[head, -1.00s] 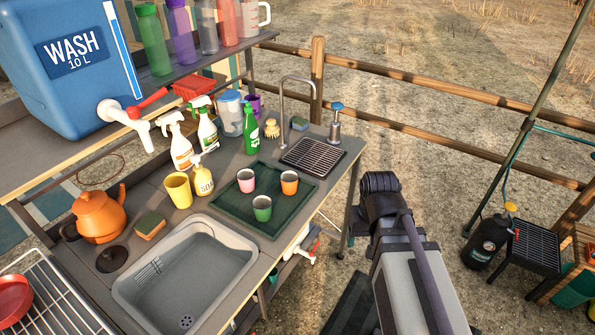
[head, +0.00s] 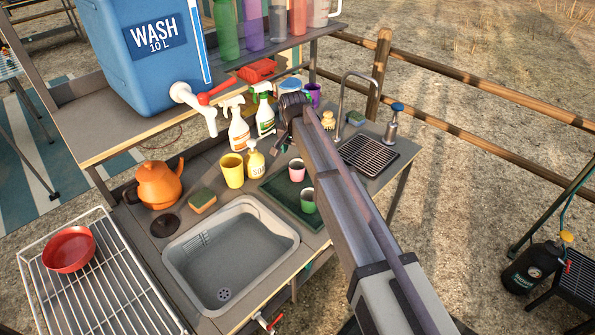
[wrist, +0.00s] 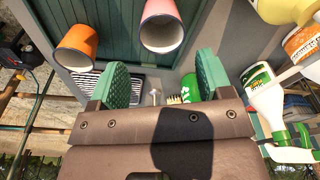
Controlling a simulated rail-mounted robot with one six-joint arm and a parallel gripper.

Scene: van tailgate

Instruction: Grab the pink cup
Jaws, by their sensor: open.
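The pink cup (head: 297,171) stands upright on the dark green tray (head: 277,188) in the head view, just below my gripper (head: 283,142). It also shows at the top of the wrist view (wrist: 162,32), cut off by the edge, ahead of the gap between my gripper's fingers (wrist: 164,82). The green-padded fingers are apart with no cup between them. A green cup (head: 307,201) stands near the pink one. The orange cup (wrist: 76,45) shows left of the pink cup in the wrist view; my arm hides it in the head view.
Spray bottles (head: 238,130), a soap bottle (head: 254,162) and a yellow cup (head: 232,170) stand left of the tray. The sink (head: 230,250) is nearer. A tap (head: 344,100) and drain rack (head: 369,155) stand to the right. A shelf (head: 150,115) overhangs the back.

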